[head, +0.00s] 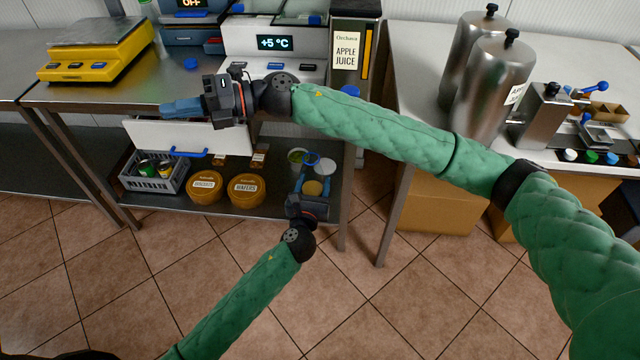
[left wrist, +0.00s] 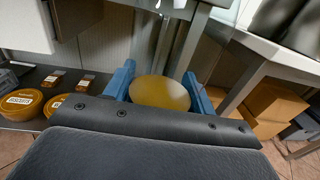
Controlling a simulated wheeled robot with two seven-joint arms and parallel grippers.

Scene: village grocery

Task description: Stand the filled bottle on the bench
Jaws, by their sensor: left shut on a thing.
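My left gripper (head: 312,183) is low, in front of the lower shelf at its right end. It is shut on the bottle, whose amber-yellow round surface (head: 313,188) shows between the blue fingers. The bottle also shows in the left wrist view (left wrist: 160,93); its full shape and tilt are hidden. The steel bench (head: 95,95) stands above and behind that gripper. My right gripper (head: 180,108) is over the bench's front edge, with blue fingers pointing left; their gap cannot be made out.
A yellow scale (head: 95,50) and a dispenser reading +5 °C (head: 275,45) stand on the bench. An apple juice unit (head: 350,50) is at its right.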

